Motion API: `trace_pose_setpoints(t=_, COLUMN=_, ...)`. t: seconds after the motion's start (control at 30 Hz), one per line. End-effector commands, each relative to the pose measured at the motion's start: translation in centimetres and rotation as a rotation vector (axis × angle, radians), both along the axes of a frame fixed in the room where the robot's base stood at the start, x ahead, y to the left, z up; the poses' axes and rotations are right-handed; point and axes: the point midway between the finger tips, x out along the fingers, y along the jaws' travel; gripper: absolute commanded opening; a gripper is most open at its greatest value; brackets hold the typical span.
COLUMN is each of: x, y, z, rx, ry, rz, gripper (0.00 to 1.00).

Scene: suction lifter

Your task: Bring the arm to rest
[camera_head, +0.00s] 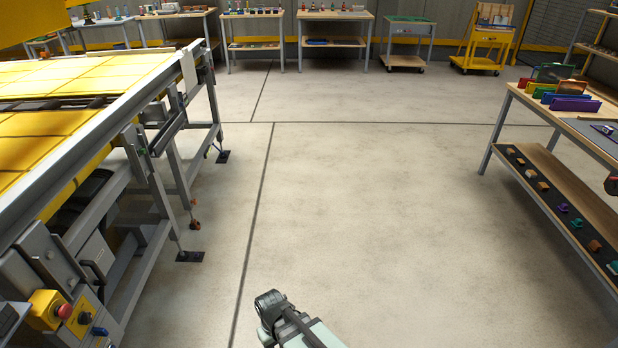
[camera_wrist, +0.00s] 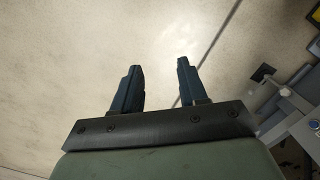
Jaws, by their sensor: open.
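My gripper (camera_wrist: 160,78) shows in the wrist view with its two dark fingers apart and nothing between them. Behind the fingers lies only the pale concrete floor (camera_wrist: 60,60). In the head view a grey-green part of my arm (camera_head: 295,325) shows at the bottom middle, over open floor. The gripper's fingers cannot be made out in the head view. My arm is apart from the machine on the left and the workbench on the right.
A large machine with yellow panels (camera_head: 75,115) and grey legs fills the left; an emergency stop button (camera_head: 66,311) is at its lower corner. A wooden workbench (camera_head: 545,118) with a lower shelf stands right. Tables (camera_head: 335,16) line the back. The middle floor is clear.

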Motion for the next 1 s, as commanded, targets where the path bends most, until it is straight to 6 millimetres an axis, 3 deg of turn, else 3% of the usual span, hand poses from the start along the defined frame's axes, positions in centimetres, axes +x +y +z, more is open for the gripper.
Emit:
trace_pose_setpoints(t=0.1, x=-1.5, y=-3.8, z=-2.5, rx=-0.037, ry=0.05, rz=-0.051, gripper=0.43)
trace_pose_setpoints(t=0.5, x=-8.1, y=-14.6, z=-9.3, rx=-0.121, ry=0.23, rz=-0.231, gripper=0.43)
trace_pose_setpoints(t=0.8, x=-14.7, y=-21.2, z=-13.2, rx=-0.159, ry=0.378, rz=-0.386, gripper=0.43)
trace_pose_setpoints(t=1.0, x=-18.4, y=-24.1, z=-14.9, rx=-0.163, ry=0.458, rz=-0.491, gripper=0.43)
